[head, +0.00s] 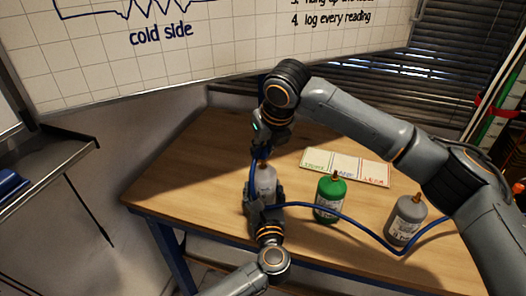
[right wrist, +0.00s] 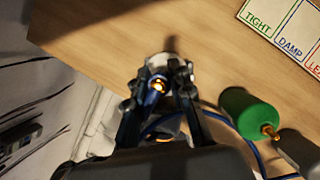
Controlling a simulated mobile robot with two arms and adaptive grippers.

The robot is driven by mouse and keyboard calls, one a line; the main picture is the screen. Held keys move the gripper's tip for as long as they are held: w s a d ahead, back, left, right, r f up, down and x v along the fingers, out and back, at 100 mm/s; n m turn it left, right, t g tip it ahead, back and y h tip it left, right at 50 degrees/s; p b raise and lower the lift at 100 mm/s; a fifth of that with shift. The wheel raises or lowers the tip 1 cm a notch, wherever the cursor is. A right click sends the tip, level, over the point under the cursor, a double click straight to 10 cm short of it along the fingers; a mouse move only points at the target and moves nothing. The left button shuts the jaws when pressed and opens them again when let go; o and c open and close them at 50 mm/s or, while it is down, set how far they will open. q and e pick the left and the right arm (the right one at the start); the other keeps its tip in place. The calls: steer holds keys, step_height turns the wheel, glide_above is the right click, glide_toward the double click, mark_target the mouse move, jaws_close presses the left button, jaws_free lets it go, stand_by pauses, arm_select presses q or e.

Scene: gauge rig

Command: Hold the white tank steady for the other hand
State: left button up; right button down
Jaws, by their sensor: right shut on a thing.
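The white tank (head: 266,180) stands upright on the table, with its brass top just below my right gripper. My left gripper (head: 265,198) is around the tank's lower body, a finger on each side, and looks shut on it. My right gripper (head: 260,147) is above the tank, shut on the end of the blue hose (head: 340,217). In the right wrist view the right gripper's fingers (right wrist: 160,85) close around the blue hose end (right wrist: 153,96), beside a brass fitting. I cannot tell whether the hose end is joined to the tank.
A green tank (head: 330,200) and a grey tank (head: 406,222) stand to the right, with the blue hose running past them. A card with coloured boxes (head: 346,167) lies behind them on the wooden table (head: 190,180). The table's left part is clear. A whiteboard (head: 200,60) hangs behind.

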steer(key=shift+r, duration=1.95)
arm_select(q)
steer(key=o, duration=1.5)
steer(key=shift+s, duration=0.1)
steer(key=s, duration=0.4)
steer(key=s+d, duration=0.1)
steer(key=s, duration=0.6)
steer(key=shift+s+d, duration=0.15)
steer(key=shift+s, duration=0.25)
steer(key=shift+r, duration=0.1)
arm_select(e)
steer(key=shift+r+p, duration=2.65)
steer(key=shift+p, duration=0.05)
arm_select(q)
step_height(320, 180, up, 7)
steer(key=shift+f, duration=0.1)
arm_select(e)
steer(key=shift+f, duration=0.1)
